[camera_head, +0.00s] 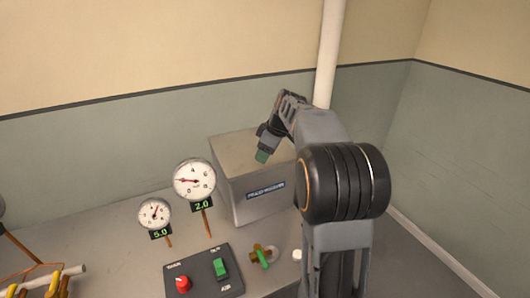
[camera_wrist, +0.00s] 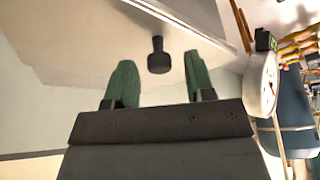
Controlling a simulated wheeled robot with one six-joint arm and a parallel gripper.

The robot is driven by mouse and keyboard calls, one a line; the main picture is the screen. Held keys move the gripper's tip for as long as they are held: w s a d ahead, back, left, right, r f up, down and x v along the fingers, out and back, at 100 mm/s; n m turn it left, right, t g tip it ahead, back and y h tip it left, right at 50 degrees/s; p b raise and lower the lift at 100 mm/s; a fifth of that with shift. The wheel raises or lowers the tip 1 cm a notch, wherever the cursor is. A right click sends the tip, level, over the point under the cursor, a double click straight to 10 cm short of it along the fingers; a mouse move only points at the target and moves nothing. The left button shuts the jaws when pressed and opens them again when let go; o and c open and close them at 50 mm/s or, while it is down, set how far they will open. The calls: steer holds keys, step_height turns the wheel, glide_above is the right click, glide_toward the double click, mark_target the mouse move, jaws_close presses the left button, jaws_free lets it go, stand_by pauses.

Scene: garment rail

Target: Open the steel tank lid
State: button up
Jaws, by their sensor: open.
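The steel tank is a grey box (camera_head: 255,208) with a dark label on its front, standing on the bench in the head view. Its flat lid (camera_head: 232,148) looks closed on top. In the wrist view a black knob (camera_wrist: 157,48) stands out from the pale lid surface (camera_wrist: 85,45). My gripper (camera_head: 262,156) is over the lid in the head view, with my arm hiding the tank's right part. Its green fingers (camera_wrist: 158,62) are open in the wrist view, one on each side of the knob, with gaps showing. The knob is hidden in the head view.
Two gauges on stalks, the left (camera_head: 154,213) and the right (camera_head: 194,181), stand left of the tank. A control box (camera_head: 204,276) with a red knob and green switch lies in front, beside a green-handled valve (camera_head: 264,257). A white pipe (camera_head: 328,55) rises behind.

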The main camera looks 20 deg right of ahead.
steer(key=shift+f, duration=0.25)
steer(key=shift+c, duration=0.2)
jaws_close()
steer(key=shift+w, duration=0.1)
